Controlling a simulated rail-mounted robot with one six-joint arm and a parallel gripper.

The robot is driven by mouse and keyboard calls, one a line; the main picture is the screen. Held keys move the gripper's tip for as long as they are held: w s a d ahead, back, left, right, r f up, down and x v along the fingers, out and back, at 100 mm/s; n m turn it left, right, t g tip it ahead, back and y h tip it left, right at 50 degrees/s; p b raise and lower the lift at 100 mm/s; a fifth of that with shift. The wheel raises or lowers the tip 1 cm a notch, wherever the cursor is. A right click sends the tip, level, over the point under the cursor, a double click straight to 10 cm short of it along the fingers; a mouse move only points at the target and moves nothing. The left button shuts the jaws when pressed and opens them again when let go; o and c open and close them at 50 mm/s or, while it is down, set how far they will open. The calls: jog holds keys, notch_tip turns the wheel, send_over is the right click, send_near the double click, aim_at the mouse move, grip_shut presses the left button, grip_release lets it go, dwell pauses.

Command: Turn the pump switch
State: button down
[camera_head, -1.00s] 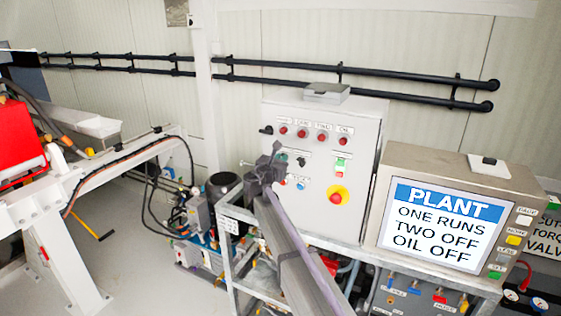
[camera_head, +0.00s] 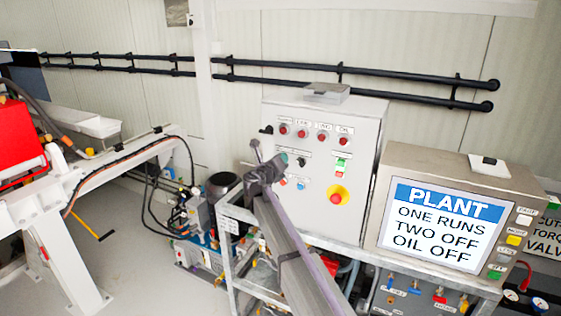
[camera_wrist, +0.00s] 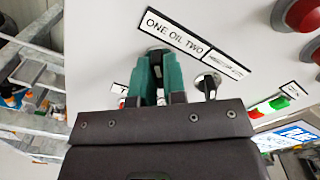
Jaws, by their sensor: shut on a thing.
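A grey control cabinet (camera_head: 345,130) carries the switches. In the head view, my gripper (camera_head: 279,160) is against the lower left of the cabinet face and covers the switch there. A second black selector (camera_wrist: 207,84) is just right of the fingers. The screen (camera_head: 436,222) reads "PLANT, ONE RUNS, TWO OFF, OIL OFF".
Red lamps (camera_head: 302,133), a green-and-red button pair (camera_head: 341,166) and a red stop button on yellow (camera_head: 336,197) are on the cabinet to the right of my gripper. A metal frame (camera_head: 225,250) with hoses stands below. Black rails (camera_head: 350,77) run along the wall.

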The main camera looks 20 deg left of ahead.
jog(key=shift+n, duration=0.5)
jog(key=c, duration=1.2)
grip_release()
jog(key=s, duration=0.7)
jog(key=s+a, duration=0.1)
jog(key=s, duration=0.2)
jog(key=shift+s, duration=0.4)
